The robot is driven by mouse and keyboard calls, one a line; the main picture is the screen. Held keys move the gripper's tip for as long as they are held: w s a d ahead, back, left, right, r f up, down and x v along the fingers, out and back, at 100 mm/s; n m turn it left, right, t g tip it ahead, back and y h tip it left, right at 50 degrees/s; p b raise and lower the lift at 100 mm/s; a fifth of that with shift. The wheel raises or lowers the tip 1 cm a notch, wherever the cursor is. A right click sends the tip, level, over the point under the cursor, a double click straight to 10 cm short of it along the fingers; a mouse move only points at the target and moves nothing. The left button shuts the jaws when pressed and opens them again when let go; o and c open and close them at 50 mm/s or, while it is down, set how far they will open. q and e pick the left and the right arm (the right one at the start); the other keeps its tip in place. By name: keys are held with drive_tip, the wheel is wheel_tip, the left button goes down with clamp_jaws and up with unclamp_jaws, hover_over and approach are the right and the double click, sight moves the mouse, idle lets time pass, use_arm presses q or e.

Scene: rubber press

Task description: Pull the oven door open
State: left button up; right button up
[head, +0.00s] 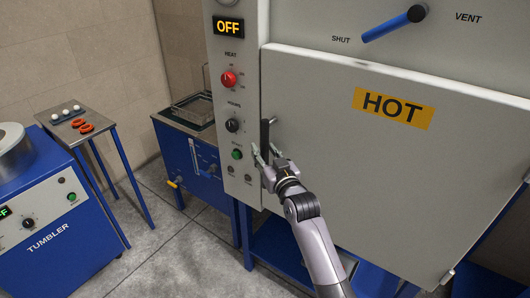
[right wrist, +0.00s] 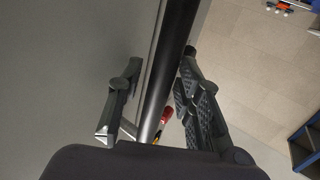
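The oven door (head: 350,170) is a large light grey panel with a yellow HOT label (head: 393,108). It looks shut against the oven front. Its dark upright bar handle (head: 265,136) stands at the door's left edge. My right gripper (head: 265,158) is at the lower part of the handle. In the right wrist view the handle bar (right wrist: 172,65) runs between my two fingers (right wrist: 158,100). The fingers stand apart, with a gap visible beside the bar. My left gripper is not in view.
Left of the door is a control panel with an OFF display (head: 228,27) and a red knob (head: 229,79). A blue vent lever (head: 393,24) is above the door. A blue cabinet (head: 190,150), a small table (head: 75,115) and a tumbler (head: 45,215) stand left. Grey floor (head: 185,255) lies clear between.

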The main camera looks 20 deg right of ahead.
clamp_jaws()
idle(0.6)
